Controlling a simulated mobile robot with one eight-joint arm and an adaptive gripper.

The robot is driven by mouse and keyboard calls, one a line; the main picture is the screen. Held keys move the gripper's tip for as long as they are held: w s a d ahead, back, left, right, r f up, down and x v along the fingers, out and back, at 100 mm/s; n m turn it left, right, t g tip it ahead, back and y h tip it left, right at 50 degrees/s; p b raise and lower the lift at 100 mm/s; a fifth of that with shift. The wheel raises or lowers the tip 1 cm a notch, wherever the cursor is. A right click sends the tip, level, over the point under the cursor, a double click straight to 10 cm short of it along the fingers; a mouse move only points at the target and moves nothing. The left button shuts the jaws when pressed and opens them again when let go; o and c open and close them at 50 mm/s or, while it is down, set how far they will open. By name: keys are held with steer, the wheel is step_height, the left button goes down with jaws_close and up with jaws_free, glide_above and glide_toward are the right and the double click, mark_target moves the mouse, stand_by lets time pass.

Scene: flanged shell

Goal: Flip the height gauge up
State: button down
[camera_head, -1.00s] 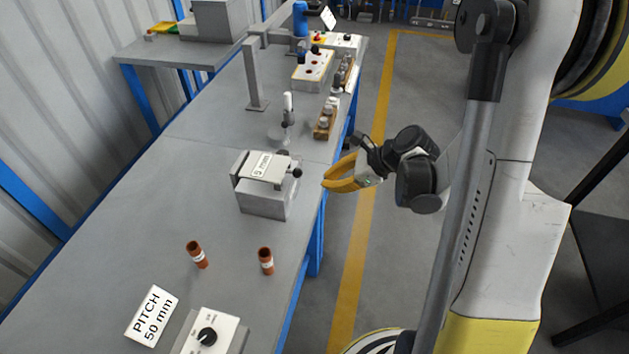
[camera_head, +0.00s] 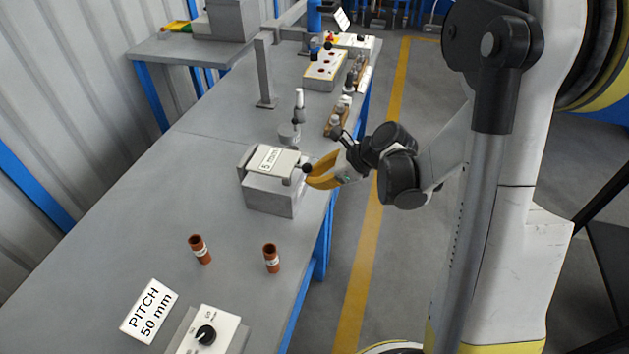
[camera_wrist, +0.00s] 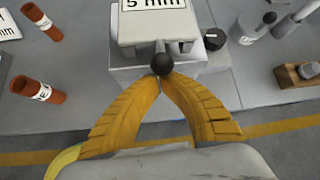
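The height gauge (camera_head: 287,166) is a pale plate labelled 5 mm, lying roughly flat over a grey block (camera_head: 271,195) on the bench. A black ball knob (camera_head: 306,167) sticks out from its near right side. In the wrist view the plate (camera_wrist: 155,28) is at the top, with the knob (camera_wrist: 162,65) below it. My gripper (camera_head: 308,178) has its yellow fingers right at the knob. In the wrist view the fingertips (camera_wrist: 161,80) come together just below the knob. I cannot tell whether they touch it.
A white upright post (camera_head: 299,105) on a round base stands behind the block. Two brown tubes (camera_head: 200,250) (camera_head: 271,258), a PITCH 50 mm card (camera_head: 149,310) and a dial box (camera_head: 218,323) lie nearer. The bench's left middle is clear.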

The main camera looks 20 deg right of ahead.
steer(key=shift+r, duration=0.1)
steer(key=shift+r+g+h+p, duration=0.4)
steer(key=shift+r+h+p, duration=0.15)
steer(key=shift+p, duration=0.3)
step_height(320, 180, up, 6)
steer(key=g+h+p, duration=0.1)
steer(key=h+p, duration=0.1)
steer(key=p, duration=0.4)
steer(key=shift+w+a+f+g+p, duration=0.1)
steer(key=shift+g+p, duration=0.2)
steer(key=shift+p, duration=0.1)
steer(key=g+h+p, duration=0.3)
steer(key=h+p, duration=0.2)
steer(key=p, duration=0.3)
glide_toward(307, 164)
steer(key=w+a+r, duration=0.4)
steer(key=w+a+r+p, duration=0.1)
steer(key=w+a+r, duration=0.1)
steer(key=w+a, duration=0.4)
steer(key=shift+w+a, duration=0.2)
steer(key=shift+a, duration=0.95)
steer(key=shift+a+n+y, duration=0.1)
steer(key=shift+n+y, duration=0.15)
steer(key=shift+n, duration=0.05)
